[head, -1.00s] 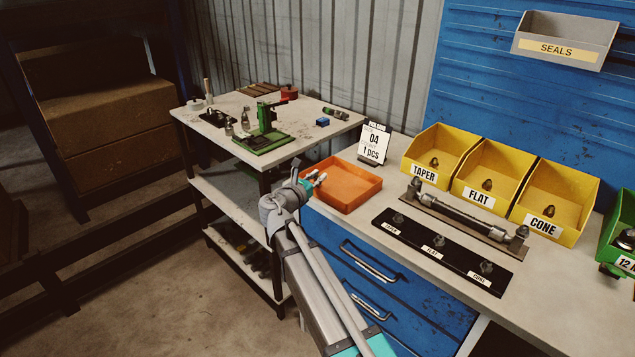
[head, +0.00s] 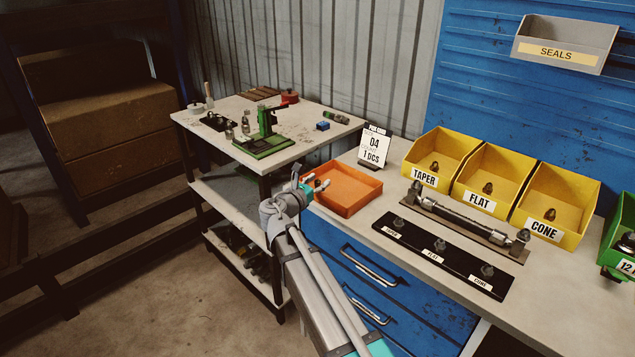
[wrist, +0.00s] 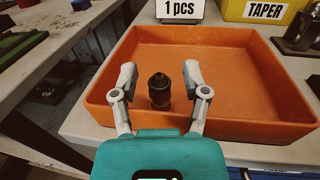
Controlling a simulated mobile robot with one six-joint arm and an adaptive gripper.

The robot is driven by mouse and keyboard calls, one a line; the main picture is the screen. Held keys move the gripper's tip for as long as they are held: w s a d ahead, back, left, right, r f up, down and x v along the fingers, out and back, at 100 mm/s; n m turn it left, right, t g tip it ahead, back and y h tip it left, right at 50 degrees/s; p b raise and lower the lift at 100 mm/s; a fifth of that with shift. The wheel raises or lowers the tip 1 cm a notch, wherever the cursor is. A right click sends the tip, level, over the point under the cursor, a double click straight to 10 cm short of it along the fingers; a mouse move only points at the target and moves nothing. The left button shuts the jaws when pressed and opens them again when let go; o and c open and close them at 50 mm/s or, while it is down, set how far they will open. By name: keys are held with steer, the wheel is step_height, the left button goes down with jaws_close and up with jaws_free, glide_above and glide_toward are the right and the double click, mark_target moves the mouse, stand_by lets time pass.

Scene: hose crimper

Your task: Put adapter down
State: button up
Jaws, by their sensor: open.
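The adapter (wrist: 159,91) is a small dark, ribbed fitting standing upright on the floor of the orange tray (wrist: 245,116), near the tray's front left. My gripper (wrist: 157,75) is open in the wrist view, with one finger on each side of the adapter and visible gaps between. In the head view my gripper (head: 318,184) is at the left edge of the orange tray (head: 363,197), and the adapter cannot be made out there.
A card (head: 374,146) reading "1 pcs" stands behind the tray. Yellow bins labelled TAPER (head: 436,156), FLAT (head: 489,181) and CONE (head: 556,202) are to the right. A black labelled strip (head: 443,252) lies in front. A trolley (head: 290,155) with a green press (head: 265,138) is left.

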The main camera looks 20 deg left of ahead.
steer(key=shift+r, duration=0.2)
steer(key=v, duration=1.2)
steer(key=shift+f, duration=0.15)
stand_by(0.6)
